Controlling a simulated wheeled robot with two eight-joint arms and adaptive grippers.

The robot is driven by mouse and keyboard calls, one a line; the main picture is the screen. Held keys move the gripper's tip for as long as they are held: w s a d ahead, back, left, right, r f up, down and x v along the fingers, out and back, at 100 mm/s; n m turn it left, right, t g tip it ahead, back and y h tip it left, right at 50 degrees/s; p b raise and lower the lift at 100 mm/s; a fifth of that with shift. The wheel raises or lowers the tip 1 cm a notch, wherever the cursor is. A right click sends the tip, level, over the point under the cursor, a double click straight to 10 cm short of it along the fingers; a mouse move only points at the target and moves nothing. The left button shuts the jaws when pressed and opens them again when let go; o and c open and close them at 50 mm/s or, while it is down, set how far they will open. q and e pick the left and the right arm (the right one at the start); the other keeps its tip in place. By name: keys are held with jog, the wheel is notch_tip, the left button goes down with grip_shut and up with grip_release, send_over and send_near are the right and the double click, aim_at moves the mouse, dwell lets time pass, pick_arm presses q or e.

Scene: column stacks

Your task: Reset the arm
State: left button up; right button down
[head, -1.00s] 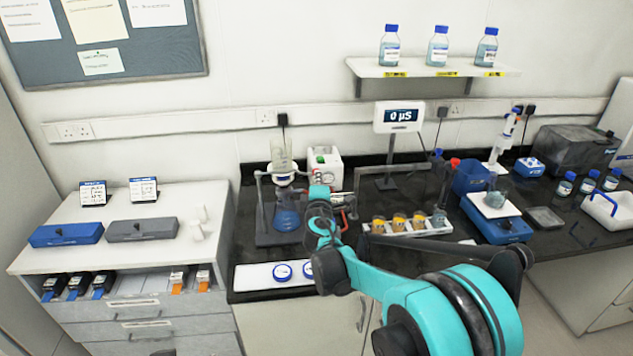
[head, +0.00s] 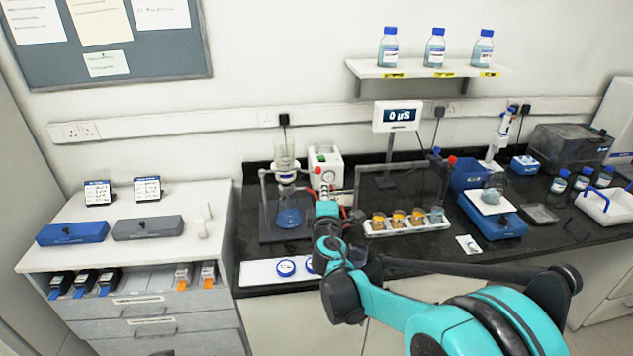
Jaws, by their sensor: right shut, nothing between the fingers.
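My right arm, teal and black, comes in from the lower right in the head view. Its right gripper (head: 325,190) points away from me over the bench, in front of the white pump unit with a round gauge (head: 328,172). The gripper is shut with nothing in it. Its fingers are small and partly blend with the pump and red tubing behind. The flask with blue liquid (head: 289,212) stands just left of the gripper, apart from it. My left gripper is not in view.
A white rack of amber-filled cups (head: 405,229) stands right of the gripper. A blue balance (head: 493,220) and a small white packet (head: 468,244) are farther right. A white tray with round blue-rimmed dishes (head: 256,273) lies at the front edge. Dark bench around the packet is free.

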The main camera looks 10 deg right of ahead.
jog(key=s+d+f+m+g+h, duration=0.1)
jog(key=s+d+f+m+g, duration=0.25)
jog(key=s, duration=0.55)
jog(key=s+d+m+g, duration=0.2)
jog(key=s+d+m, duration=0.3)
jog(key=s, duration=0.4)
jog(key=s+a+f+m+g+y, duration=0.2)
jog(key=s+a+f+m, duration=0.1)
jog(key=s, duration=0.5)
jog(key=s+a+f+m+g+y+b, duration=0.1)
jog(key=s+a+f+m+g+y, duration=0.1)
jog(key=s+a+f, duration=0.3)
jog(key=s+f+m, duration=0.1)
jog(key=s, duration=0.2)
jog(key=shift+s+f+m, duration=0.15)
jog(key=shift+s+m, duration=0.2)
